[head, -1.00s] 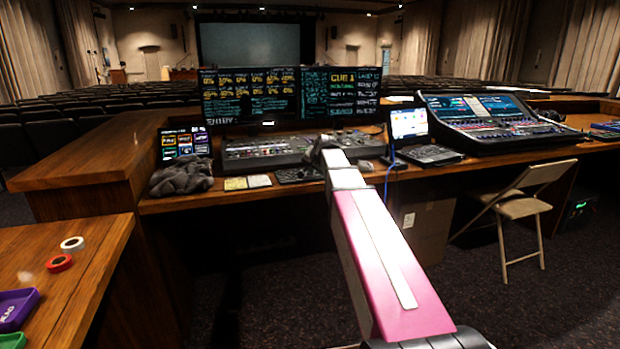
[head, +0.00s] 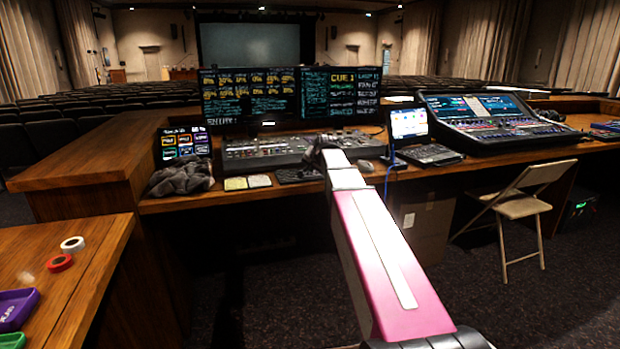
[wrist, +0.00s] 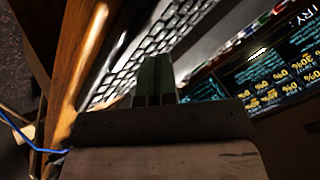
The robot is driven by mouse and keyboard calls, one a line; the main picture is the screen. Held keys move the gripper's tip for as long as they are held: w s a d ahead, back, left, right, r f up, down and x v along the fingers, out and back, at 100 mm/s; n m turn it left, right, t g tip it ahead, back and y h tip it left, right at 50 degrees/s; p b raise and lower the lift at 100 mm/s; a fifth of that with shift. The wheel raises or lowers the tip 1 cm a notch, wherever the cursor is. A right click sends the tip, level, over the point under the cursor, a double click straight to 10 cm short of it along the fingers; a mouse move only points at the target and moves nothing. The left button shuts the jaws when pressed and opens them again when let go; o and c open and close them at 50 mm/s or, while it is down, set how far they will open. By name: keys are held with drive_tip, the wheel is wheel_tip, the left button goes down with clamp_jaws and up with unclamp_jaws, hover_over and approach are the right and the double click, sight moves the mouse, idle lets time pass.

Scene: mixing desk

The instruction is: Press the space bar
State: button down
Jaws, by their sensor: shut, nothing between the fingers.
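A black keyboard lies on the desk; its left part (head: 297,175) shows in the head view, and my arm covers the right side. In the wrist view the keyboard (wrist: 128,62) runs diagonally, with rows of dark keys with pale gaps. I cannot pick out the space bar for certain. My gripper (wrist: 155,66) is shut and empty, its dark greenish fingertips side by side over the keyboard in the wrist view. I cannot tell whether they touch the keys. In the head view the fingers are hidden behind my arm.
Two monitors (head: 250,95) stand behind a control console (head: 265,152). A small screen (head: 409,123) and a large mixing desk (head: 490,122) are on the right. A mouse (head: 365,166) and blue cable (head: 387,180) lie close right of my arm. Crumpled grey cloth (head: 181,177) lies left.

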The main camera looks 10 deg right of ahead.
sight(311, 176)
drive_tip(key=shift+f, duration=0.2)
drive_tip(key=shift+f, duration=0.2)
drive_tip(key=shift+f, duration=0.35)
idle(0.7)
drive_tip(key=shift+r, duration=0.75)
drive_tip(key=shift+r, duration=0.1)
drive_tip(key=shift+r, duration=2.4)
idle(0.7)
